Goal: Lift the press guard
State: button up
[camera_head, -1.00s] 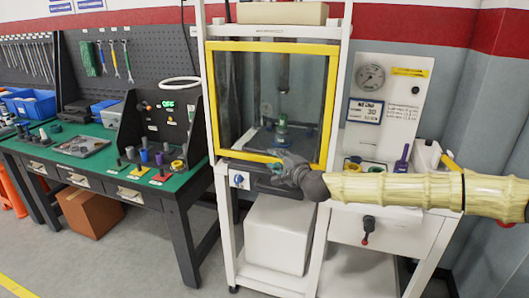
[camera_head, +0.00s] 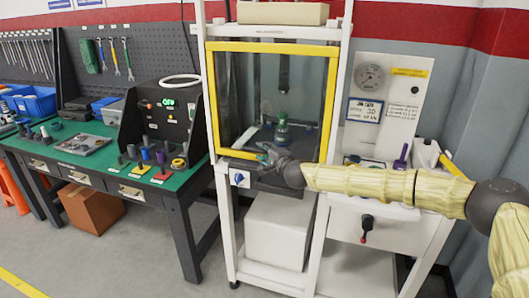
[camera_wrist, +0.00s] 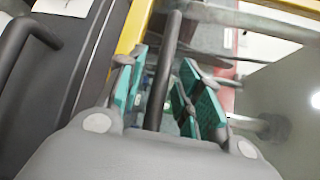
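The press guard (camera_head: 328,110) is a clear panel in a yellow frame on the front of the white press stand. It is down, its lower yellow bar (camera_head: 236,154) low in the opening. My gripper (camera_head: 264,152) is at that lower bar. In the wrist view, a dark grey bar handle (camera_wrist: 164,75) runs between the teal-padded fingers of my gripper (camera_wrist: 162,92). The fingers are apart, with gaps visible on both sides of the handle. The yellow frame (camera_wrist: 133,28) shows beside the left finger. The head view hides the handle behind my gripper.
Behind the guard stands a green and grey part (camera_head: 282,130) under the press ram (camera_head: 284,72). A blue knob (camera_head: 239,179) sits below the guard. A gauge panel (camera_head: 384,105) stands to the right. A green-topped bench (camera_head: 100,150) with tools is at the left.

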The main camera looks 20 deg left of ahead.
aim_at(265, 80)
grip_shut()
notch_tip(265, 80, up, 27)
jog(key=p, duration=0.3)
jog(key=shift+f+p, duration=0.2)
jog(key=shift+p, duration=0.1)
grip_release()
dwell(0.3)
